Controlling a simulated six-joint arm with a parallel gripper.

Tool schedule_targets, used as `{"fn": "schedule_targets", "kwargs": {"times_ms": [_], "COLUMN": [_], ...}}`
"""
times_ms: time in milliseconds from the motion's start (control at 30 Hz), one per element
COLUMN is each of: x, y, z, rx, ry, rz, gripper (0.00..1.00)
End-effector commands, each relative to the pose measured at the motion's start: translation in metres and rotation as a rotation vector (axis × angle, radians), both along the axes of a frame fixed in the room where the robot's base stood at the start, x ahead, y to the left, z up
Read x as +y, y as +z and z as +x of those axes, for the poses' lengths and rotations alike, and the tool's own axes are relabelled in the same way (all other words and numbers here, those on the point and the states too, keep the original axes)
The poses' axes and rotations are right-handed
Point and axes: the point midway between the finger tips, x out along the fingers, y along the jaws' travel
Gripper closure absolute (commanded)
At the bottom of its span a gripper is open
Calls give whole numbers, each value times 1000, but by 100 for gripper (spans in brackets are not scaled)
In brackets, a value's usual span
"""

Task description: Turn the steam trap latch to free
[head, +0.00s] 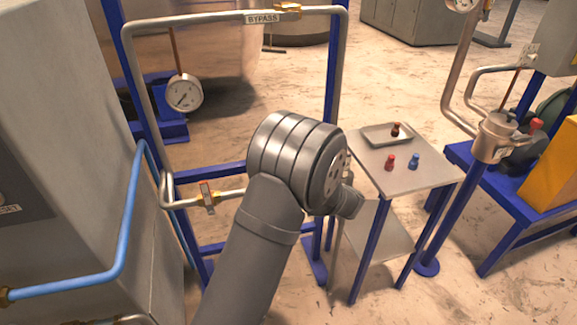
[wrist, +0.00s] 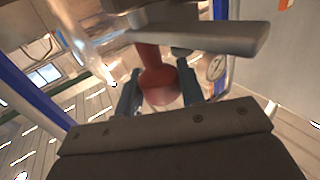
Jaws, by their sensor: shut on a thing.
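In the wrist view a red knob (wrist: 156,82) sits under a flat grey metal bar (wrist: 205,38), and it looks like the handle of the steam trap latch. My gripper (wrist: 157,77) has one blue-grey finger on each side of the knob and is shut on it. The bar runs across the top of the view, and its mounting is cut off there. In the head view my arm hides the gripper and the knob. The latch's free mark and its turned angle cannot be made out.
A grey cabinet (head: 70,130) is at left. At right, a small table (head: 433,168) carries a tray (head: 372,138) and small red and blue pieces. A gauge (head: 184,93) hangs behind.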

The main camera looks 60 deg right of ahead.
Motion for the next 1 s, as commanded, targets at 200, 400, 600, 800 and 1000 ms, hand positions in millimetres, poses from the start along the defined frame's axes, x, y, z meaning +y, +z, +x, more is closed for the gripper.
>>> {"fn": "schedule_targets", "kwargs": {"times_ms": [200,400,600,800,1000], "x": [-1,-1,-1,0,0], "y": [0,1,1,2,2], "z": [-1,0,0,0,1], "rx": [0,-2,-2,-3,-2], "ry": [145,231,272,283,282], "rz": [-3,-3,-4,-3,-4], "gripper": [100,100,100,100,100]}}
